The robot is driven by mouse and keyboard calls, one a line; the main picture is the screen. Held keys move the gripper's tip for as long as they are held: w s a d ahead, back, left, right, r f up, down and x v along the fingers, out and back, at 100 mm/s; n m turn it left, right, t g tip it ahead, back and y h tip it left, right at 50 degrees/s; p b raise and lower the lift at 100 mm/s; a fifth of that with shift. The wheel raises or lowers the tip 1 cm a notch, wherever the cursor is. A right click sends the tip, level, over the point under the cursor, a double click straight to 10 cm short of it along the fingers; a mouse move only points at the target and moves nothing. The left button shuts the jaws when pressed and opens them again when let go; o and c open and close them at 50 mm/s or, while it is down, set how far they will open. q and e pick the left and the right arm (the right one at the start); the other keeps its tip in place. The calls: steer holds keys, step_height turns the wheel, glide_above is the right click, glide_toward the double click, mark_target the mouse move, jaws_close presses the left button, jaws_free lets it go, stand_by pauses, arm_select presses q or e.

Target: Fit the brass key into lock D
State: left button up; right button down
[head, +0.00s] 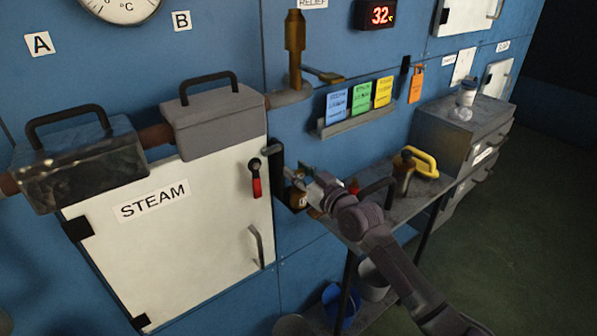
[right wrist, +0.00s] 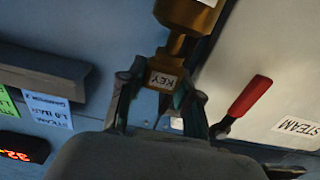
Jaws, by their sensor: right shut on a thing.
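My right gripper (head: 303,184) is beside the right edge of the STEAM cabinet, just above a small brass body with a white mark (head: 298,200), which looks like lock D. In the right wrist view, the gripper's two fingers (right wrist: 160,98) are shut on the brass key (right wrist: 165,66), a block with a white KEY label. The key lines up with a wider brass cylinder (right wrist: 188,14) at the top edge, and the two seem to meet. I cannot tell how deep the key sits. The lock's letter is too small to read surely. My left gripper is not in view.
The white STEAM cabinet (head: 175,225) has a red-handled lever (head: 256,184) close by the gripper; the lever also shows in the right wrist view (right wrist: 248,97). A grey shelf (head: 372,222) with a yellow-handled item (head: 424,163) lies to the right. Coloured cards (head: 360,97) hang above.

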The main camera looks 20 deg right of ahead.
steer(key=shift+f+b, duration=0.8)
steer(key=shift+f, duration=0.3)
steer(key=c, duration=0.7)
jaws_free()
steer(key=v, duration=1.2)
steer(key=shift+r, duration=0.1)
